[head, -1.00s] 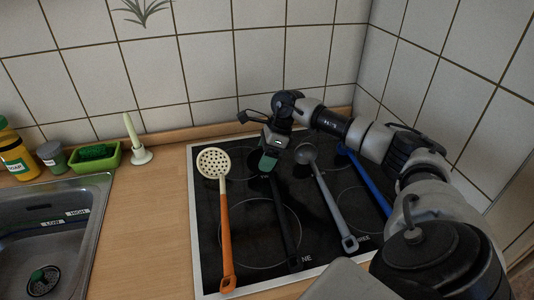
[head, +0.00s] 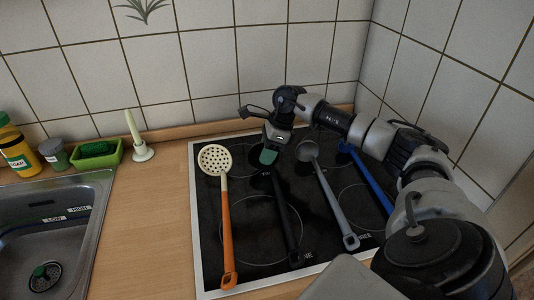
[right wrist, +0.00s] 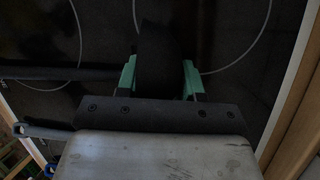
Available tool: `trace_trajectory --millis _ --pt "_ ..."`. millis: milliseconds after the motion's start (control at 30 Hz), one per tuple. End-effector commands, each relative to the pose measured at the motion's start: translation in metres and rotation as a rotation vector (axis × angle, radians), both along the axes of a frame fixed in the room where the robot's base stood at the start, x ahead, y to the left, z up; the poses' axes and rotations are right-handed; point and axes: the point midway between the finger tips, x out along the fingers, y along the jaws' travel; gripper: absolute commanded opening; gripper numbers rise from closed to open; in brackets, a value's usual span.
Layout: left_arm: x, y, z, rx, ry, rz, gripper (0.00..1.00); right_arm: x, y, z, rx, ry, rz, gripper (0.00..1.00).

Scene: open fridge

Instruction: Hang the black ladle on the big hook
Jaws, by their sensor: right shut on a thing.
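The black ladle (head: 287,215) lies on the dark hob between the orange-handled skimmer and the grey ladle, its handle toward the front. My right gripper (head: 268,157) is at the ladle's far end, reaching in from the right. In the right wrist view, the gripper's green fingertips (right wrist: 160,78) are on both sides of a wide black part of the ladle (right wrist: 160,55) and shut on it. The big hook is not in view. My left gripper is not in view.
The orange-handled skimmer (head: 226,215) lies left of the black ladle. The grey ladle (head: 331,200) and a blue-handled utensil (head: 371,182) lie to its right. A tiled wall (head: 230,60) closes the back.

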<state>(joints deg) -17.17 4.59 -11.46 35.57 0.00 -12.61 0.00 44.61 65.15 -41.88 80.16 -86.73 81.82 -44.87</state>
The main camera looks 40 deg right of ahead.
Motion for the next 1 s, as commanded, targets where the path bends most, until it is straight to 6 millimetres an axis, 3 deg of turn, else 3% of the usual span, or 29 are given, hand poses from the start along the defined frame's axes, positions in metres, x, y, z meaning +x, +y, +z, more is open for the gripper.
trace_trajectory --millis 200,600,800,1000 --pt "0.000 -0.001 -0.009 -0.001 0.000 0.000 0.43 0.001 0.000 0.033 0.000 -0.008 0.000 0.11" --pt "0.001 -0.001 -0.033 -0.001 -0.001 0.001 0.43 -0.080 -0.029 0.081 -0.005 0.000 -0.003 0.11" --pt "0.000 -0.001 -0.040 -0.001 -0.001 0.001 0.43 -0.101 -0.036 0.096 -0.003 -0.002 -0.002 0.11" --pt "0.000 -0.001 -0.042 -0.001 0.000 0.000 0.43 -0.109 -0.038 0.103 0.000 -0.002 0.000 0.11"
